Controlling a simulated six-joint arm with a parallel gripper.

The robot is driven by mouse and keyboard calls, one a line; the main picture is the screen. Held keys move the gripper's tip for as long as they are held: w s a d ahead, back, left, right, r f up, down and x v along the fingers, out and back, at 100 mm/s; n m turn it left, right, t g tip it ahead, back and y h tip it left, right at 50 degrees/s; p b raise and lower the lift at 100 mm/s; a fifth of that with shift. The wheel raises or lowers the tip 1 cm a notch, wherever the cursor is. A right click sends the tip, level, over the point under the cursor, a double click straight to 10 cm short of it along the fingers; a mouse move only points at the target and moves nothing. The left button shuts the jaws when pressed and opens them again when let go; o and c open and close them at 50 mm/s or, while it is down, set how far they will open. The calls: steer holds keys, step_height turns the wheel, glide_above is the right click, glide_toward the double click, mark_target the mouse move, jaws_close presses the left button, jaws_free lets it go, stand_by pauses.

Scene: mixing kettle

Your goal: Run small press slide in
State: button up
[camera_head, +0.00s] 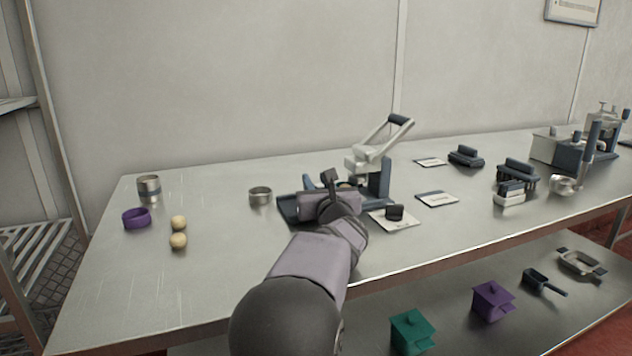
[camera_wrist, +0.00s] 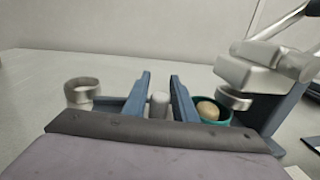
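The small press (camera_head: 372,180) stands mid-table with its light lever (camera_head: 388,137) raised; its press head (camera_wrist: 250,70) is at the right in the wrist view. Its dark blue slide (camera_head: 289,209) extends left of the press frame. A teal cup (camera_wrist: 226,119) holding a dough ball (camera_wrist: 208,110) sits just left of the press head, not fully under it. A grey upright knob (camera_wrist: 159,104) shows between the fingers of my gripper (camera_wrist: 160,82). The fingers are apart, with a small gap seen on each side of the knob. In the head view my gripper (camera_head: 331,183) hides much of the slide.
A steel ring (camera_head: 260,195) stands left of the slide. Farther left are a steel cup (camera_head: 149,188), a purple ring (camera_head: 136,218) and two dough balls (camera_head: 178,240). A card with a dark block (camera_head: 395,213) lies right of my arm. The table's front left is clear.

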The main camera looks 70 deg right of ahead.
jaws_close()
steer(key=shift+s+d+r+p, duration=0.15)
steer(key=shift+s+d+p, duration=0.25)
steer(key=shift+s+d, duration=0.8)
jaws_free()
steer(key=shift+s+a, duration=0.15)
steer(key=shift+a, duration=0.05)
steer(key=shift+v, duration=3.45)
